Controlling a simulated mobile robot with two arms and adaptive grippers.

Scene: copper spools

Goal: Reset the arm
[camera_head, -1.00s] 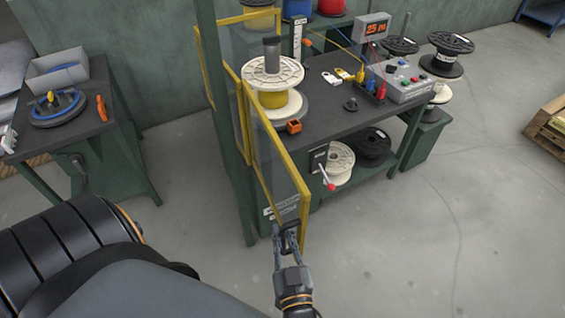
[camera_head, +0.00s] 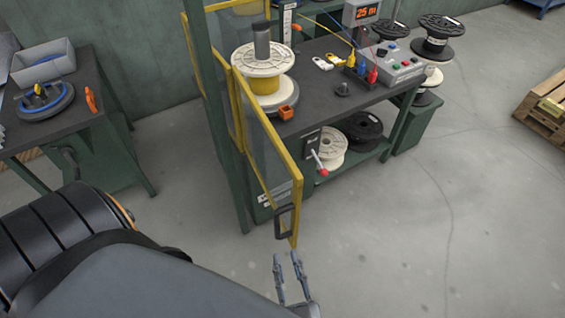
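A dark workbench (camera_head: 315,118) behind the door holds a spool with yellow wire (camera_head: 262,85), a control box (camera_head: 395,70) and a display reading 25 m (camera_head: 366,12). A second table (camera_head: 75,135) stands at left. A pallet (camera_head: 543,118) lies at right. The floor (camera_head: 390,240) between is free.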

